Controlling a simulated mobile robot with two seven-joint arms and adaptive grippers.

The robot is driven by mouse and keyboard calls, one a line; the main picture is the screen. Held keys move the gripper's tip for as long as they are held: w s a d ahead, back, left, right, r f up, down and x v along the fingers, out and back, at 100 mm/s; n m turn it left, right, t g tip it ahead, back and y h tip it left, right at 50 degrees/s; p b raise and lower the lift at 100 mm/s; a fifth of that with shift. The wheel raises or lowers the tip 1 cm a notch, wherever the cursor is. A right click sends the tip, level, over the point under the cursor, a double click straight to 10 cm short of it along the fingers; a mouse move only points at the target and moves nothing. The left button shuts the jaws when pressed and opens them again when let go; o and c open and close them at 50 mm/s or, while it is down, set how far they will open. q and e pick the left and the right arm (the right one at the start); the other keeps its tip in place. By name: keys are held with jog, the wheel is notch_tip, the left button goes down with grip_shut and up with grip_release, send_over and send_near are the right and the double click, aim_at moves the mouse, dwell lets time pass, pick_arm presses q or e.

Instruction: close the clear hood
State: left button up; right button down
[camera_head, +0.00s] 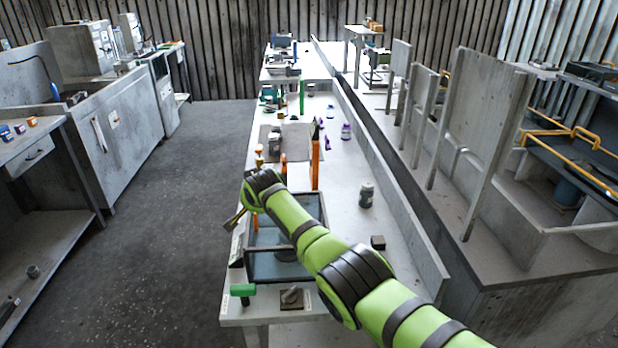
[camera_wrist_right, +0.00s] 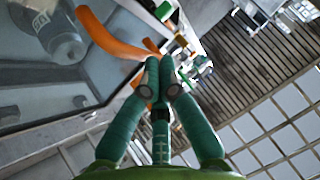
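The clear hood (camera_head: 312,208) is a see-through box with dark edges near the front end of the long bench. My right arm crosses over it and hides part of it, so I cannot tell exactly how its lid stands. My right gripper (camera_head: 236,221) is at the left side of the hood. In the right wrist view, my right gripper (camera_wrist_right: 165,66) has its two teal fingertips together. An orange strip (camera_wrist_right: 108,38) runs close behind them; I cannot tell if they touch it. A clear panel (camera_wrist_right: 45,90) fills the left of that view. My left gripper is not in view.
A grey cylinder (camera_head: 366,195) and a small dark block (camera_head: 378,242) stand right of the hood. A green-handled tool (camera_head: 243,291) lies at the bench's front edge. An upright orange bar (camera_head: 316,158) stands behind the hood. The floor aisle (camera_head: 170,210) at left is clear.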

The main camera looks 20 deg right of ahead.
jog(key=shift+w+r+p+v, duration=0.9)
jog(key=shift+p+v, duration=0.8)
jog(key=shift+v, duration=4.55)
jog(key=s+d+f+n+g, duration=0.1)
jog(key=s+d+f, duration=0.1)
jog(key=s+f, duration=0.7)
jog(key=s+d+f+n+g, duration=0.2)
jog(key=s+f, duration=0.7)
jog(key=s+d+f+n+g, duration=0.1)
jog(key=s+d+f+n, duration=0.1)
jog(key=s, duration=1.2)
jog(key=s+d+f+n+g, duration=0.1)
jog(key=s+f+g, duration=0.15)
jog(key=s, duration=1.05)
notch_tip(320, 180, down, 26)
jog(key=s+b, duration=0.1)
jog(key=s, duration=0.2)
jog(key=s+d+f+g, duration=0.2)
jog(key=s+d+f, duration=0.1)
jog(key=s+f, duration=1)
jog(key=shift+s+n+b, duration=0.3)
jog(key=shift+s+n, duration=0.1)
jog(key=shift+s, duration=0.55)
